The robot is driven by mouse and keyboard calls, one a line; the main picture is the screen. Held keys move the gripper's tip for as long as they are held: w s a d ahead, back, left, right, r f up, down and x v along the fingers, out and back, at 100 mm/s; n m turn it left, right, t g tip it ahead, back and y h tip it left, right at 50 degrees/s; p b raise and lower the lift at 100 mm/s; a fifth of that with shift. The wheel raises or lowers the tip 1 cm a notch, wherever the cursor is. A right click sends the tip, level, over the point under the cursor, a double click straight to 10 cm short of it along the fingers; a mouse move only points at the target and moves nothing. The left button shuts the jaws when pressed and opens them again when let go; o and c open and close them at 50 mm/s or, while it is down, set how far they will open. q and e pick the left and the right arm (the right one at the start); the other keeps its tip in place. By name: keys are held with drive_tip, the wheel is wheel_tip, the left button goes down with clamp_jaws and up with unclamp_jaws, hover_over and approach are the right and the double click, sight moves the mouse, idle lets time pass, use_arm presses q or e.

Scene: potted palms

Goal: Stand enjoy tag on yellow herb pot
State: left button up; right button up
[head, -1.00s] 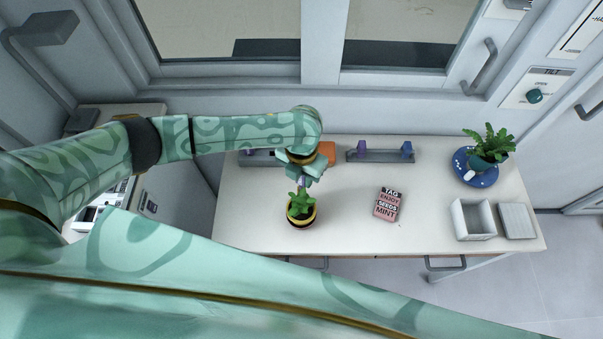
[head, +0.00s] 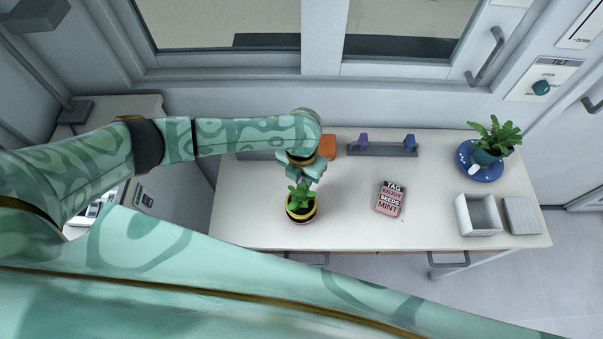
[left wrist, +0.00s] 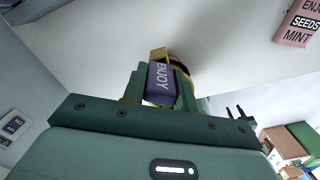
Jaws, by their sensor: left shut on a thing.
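The yellow herb pot (head: 301,216), yellow and dark banded with a green leafy plant, stands on the white table below my left gripper (head: 304,180) in the head view. In the left wrist view my left gripper (left wrist: 160,90) is shut on the purple enjoy tag (left wrist: 159,78), whose lettering reads ENJOY. Part of the yellow pot (left wrist: 183,68) shows just behind the tag. The tag is hidden by the gripper and leaves in the head view. I cannot tell whether the tag touches the pot. My right gripper is not in view.
A pink sign (head: 390,199) lies right of the pot. A grey rack (head: 382,150) with purple and blue tags stands behind, beside an orange block (head: 327,146). A potted fern (head: 492,148) on a blue saucer (head: 480,172), a white open box (head: 478,215) and a grey lid (head: 521,215) stand at right.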

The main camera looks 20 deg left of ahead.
use_arm(q)
drive_tip(key=o, duration=1.4)
wheel_tip(320, 180, up, 8)
drive_tip(key=p, duration=0.8)
